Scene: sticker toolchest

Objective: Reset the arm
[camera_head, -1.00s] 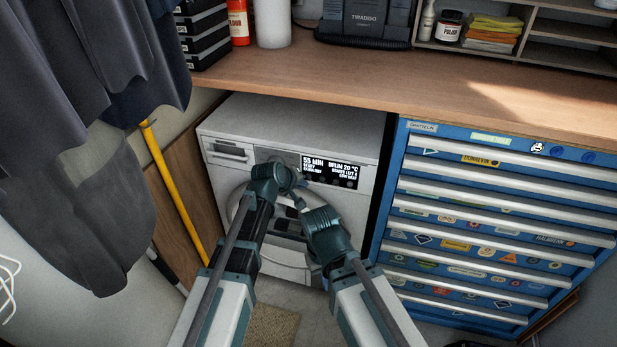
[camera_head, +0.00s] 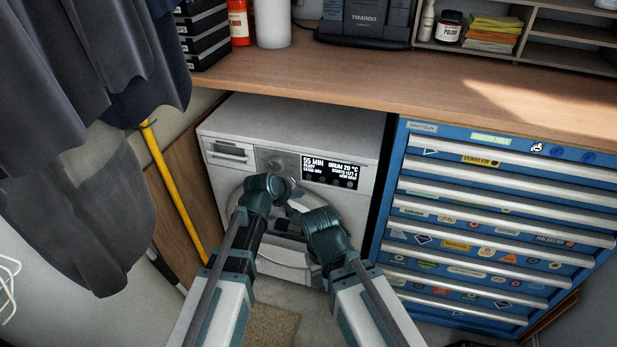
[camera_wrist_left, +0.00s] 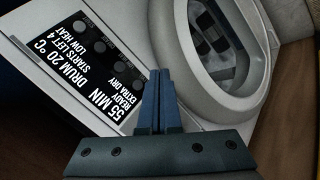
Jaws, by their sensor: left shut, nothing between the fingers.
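My left arm reaches in from the left in the head view, its wrist bent in front of the white machine (camera_head: 300,122). My left gripper (camera_head: 291,208) is small and partly hidden there. In the left wrist view its two fingers (camera_wrist_left: 159,78) are together, with nothing between them, in front of the machine's panel and round door. My right arm (camera_head: 328,237) stands close beside the left one; its fingers are hidden behind its wrist or too dark to make out.
The machine's black display (camera_head: 330,171) is lit. A blue tool chest (camera_head: 408,180) with stickered drawers stands at the right, under the wooden worktop (camera_head: 360,73). Dark clothes (camera_head: 85,200) hang at the left near a yellow pole (camera_head: 174,190). The two wrists are close together.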

